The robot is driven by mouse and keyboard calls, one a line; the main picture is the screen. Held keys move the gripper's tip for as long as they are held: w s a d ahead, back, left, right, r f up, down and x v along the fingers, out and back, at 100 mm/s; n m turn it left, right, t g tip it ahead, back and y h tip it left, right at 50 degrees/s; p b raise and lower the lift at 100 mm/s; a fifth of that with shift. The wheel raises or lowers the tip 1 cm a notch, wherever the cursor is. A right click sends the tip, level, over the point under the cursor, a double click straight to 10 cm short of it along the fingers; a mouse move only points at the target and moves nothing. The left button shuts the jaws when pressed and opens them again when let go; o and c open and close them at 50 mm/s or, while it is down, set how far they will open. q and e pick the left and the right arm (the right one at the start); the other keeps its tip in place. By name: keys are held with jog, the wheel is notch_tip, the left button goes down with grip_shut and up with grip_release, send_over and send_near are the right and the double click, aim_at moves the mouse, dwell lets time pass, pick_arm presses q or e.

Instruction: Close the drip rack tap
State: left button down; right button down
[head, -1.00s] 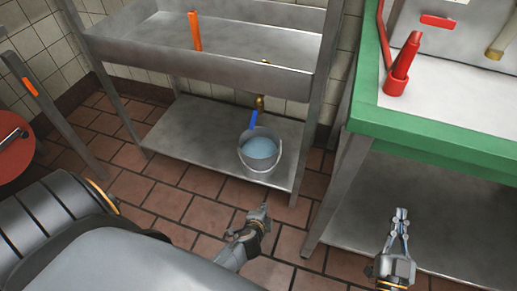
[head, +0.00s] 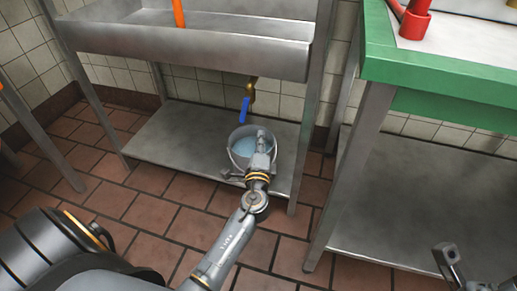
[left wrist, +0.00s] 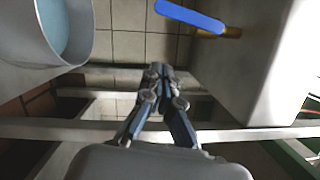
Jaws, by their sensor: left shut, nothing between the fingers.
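The drip rack tap is a brass spout (head: 252,86) under the steel rack's basin, with a blue lever (head: 246,109) hanging down from it, slightly tilted. In the left wrist view the blue lever (left wrist: 190,15) is at the top, joined to the brass part (left wrist: 232,32). My left gripper (head: 262,138) is in front of the bucket, below and slightly right of the lever, and apart from it. Its fingers (left wrist: 154,72) are together and empty. My right gripper (head: 447,256) is partly in view at the lower right; its fingers are unclear.
A metal bucket (head: 236,160) holding bluish liquid stands on the lower steel shelf (head: 180,135) beneath the tap. It also shows in the left wrist view (left wrist: 80,40). Rack legs flank the shelf. A green-edged table (head: 430,75) stands at right. Left of the bucket the shelf is clear.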

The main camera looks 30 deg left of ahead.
aim_at(245, 109)
pick_arm(q)
jog(key=w+a+r, duration=0.1)
jog(key=w+a, duration=0.1)
jog(key=a, duration=0.3)
jog(key=shift+w+a, duration=0.4)
jog(key=shift+a+f, duration=0.1)
